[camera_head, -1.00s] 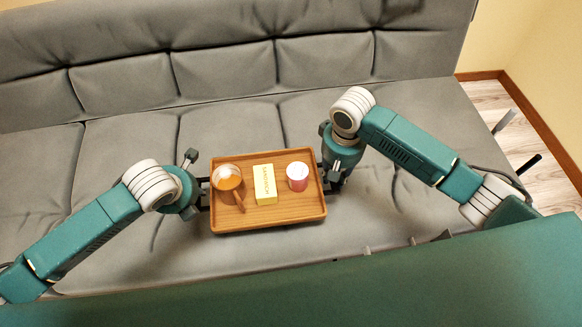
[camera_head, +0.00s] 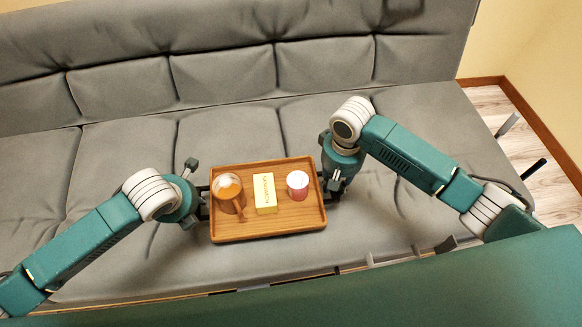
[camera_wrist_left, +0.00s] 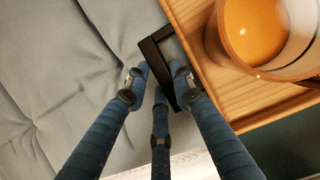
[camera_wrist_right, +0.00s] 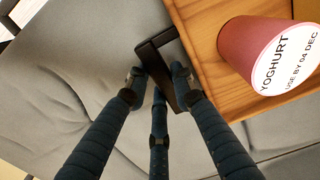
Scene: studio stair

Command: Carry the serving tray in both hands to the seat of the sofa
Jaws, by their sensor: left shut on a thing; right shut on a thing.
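The wooden serving tray (camera_head: 290,226) is between my two arms, over the seat of the grey sofa (camera_head: 390,215). I cannot tell whether it touches the seat. On it stand a glass mug of orange-brown drink (camera_head: 228,190), a yellow box (camera_head: 265,192) and a pink yoghurt cup with a white lid (camera_head: 298,186). My left gripper (camera_wrist_left: 160,82) is shut on the black handle at the tray's left end. My right gripper (camera_wrist_right: 160,82) is shut on the black handle at its right end. The mug shows in the left wrist view, the yoghurt in the right.
The sofa backrest (camera_head: 220,70) rises behind the tray. Bare seat lies to both sides and behind. A green surface, possibly my own body, fills the bottom of the head view. Wooden floor (camera_head: 525,130) and a wall are at right.

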